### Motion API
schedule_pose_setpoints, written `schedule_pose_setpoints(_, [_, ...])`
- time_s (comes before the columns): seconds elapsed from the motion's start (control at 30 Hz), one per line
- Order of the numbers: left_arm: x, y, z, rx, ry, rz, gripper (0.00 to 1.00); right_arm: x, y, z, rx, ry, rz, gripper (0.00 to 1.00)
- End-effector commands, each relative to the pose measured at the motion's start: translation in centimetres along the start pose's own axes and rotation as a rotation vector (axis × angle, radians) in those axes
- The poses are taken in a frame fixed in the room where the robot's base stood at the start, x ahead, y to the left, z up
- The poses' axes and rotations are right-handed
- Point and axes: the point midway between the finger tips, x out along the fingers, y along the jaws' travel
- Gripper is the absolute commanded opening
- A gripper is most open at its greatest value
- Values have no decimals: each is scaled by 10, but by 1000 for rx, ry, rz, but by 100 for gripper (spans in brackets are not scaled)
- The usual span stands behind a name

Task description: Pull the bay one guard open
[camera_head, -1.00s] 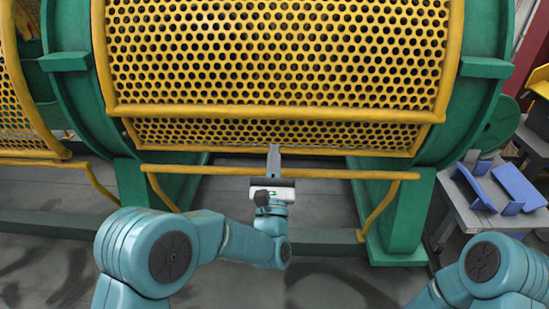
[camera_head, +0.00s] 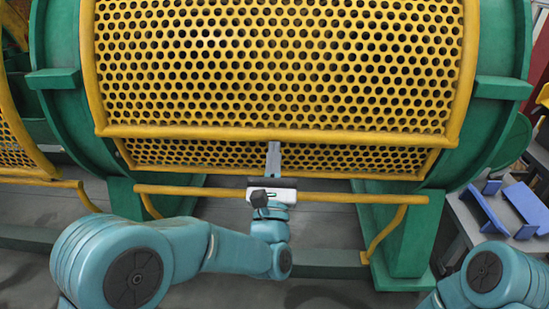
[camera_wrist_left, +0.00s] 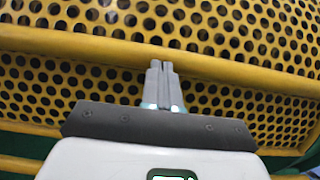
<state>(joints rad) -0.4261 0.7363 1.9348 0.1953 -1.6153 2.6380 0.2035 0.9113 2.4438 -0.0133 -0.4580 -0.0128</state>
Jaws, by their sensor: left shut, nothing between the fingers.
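The bay one guard (camera_head: 280,70) is a yellow perforated curved panel in a yellow tube frame, and it covers the front of the green machine. Its lower frame bar (camera_head: 360,137) runs across the panel's bottom edge. My left gripper (camera_head: 274,146) is shut and empty, pointing up at the guard just under the middle of this bar. In the left wrist view, the closed fingertips (camera_wrist_left: 156,66) reach the bar's (camera_wrist_left: 235,73) lower edge. I cannot tell whether they touch it. My right arm shows at the lower right; its gripper is out of view.
A fixed yellow rail (camera_head: 345,198) runs low in front of the machine, behind my left wrist. Green side supports (camera_head: 402,235) stand at both sides. A grey table (camera_head: 470,215) with blue holders (camera_head: 525,203) is at the right. Another yellow guard (camera_head: 12,140) is at far left.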

Motion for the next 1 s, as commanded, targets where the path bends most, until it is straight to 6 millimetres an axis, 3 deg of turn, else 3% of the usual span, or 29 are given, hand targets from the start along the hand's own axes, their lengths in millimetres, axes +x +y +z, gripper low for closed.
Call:
schedule_pose_setpoints(0.47, [0,0,6,-1,4,0,0,-2,-1,0,0,-2,0,0])
schedule_pose_setpoints(0.77, [36,0,60,-2,174,2,0,-62,-20,25,26,-119,4,0])
schedule_pose_setpoints(1.0, [58,0,85,-3,204,1,0,-62,-20,33,32,-145,5,0])
